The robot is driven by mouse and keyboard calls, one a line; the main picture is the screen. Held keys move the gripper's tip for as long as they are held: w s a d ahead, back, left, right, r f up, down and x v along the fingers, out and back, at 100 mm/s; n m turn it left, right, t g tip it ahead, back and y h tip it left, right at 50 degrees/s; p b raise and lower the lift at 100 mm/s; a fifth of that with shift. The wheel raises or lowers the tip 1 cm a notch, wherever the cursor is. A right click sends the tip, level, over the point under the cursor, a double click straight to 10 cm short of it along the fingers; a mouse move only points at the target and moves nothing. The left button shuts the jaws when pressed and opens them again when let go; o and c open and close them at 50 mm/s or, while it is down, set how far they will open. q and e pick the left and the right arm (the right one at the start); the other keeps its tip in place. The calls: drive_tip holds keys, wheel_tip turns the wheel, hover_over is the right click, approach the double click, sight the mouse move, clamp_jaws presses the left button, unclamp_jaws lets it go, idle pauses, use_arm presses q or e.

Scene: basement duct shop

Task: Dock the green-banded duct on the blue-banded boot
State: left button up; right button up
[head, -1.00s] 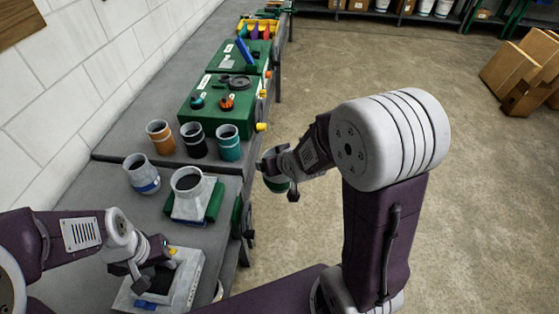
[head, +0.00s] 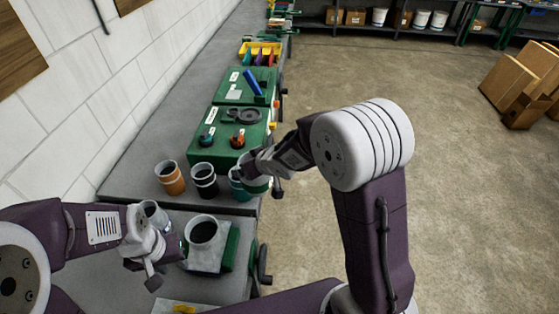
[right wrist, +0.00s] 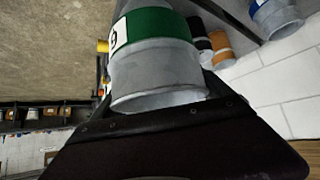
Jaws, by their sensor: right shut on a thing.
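The green-banded duct (right wrist: 158,62) is a grey metal cylinder with a green band and a white label, filling the top middle of the right wrist view. My right gripper (head: 262,173) is shut on it. A blue-banded cylinder shows in the right wrist view (right wrist: 276,14). My left gripper (head: 150,265) is left of the boot; its jaw opening is unclear.
Open floor is right of the bench.

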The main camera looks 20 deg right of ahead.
drive_tip(key=s+a+n+g+y+p, duration=0.1)
drive_tip(key=s+a+n+y+p, duration=0.3)
drive_tip(key=a, duration=0.6)
drive_tip(key=s+a+n+g+p, duration=0.2)
drive_tip(key=s+a+p, duration=0.4)
drive_tip(key=a, duration=0.4)
drive_tip(key=f+b, duration=0.1)
drive_tip(key=f, duration=0.1)
drive_tip(key=f+b, duration=0.2)
drive_tip(key=w+f+b, duration=0.1)
drive_tip(key=f+b, duration=0.1)
drive_tip(key=shift+f+b, duration=0.55)
drive_tip(key=shift+b, duration=0.3)
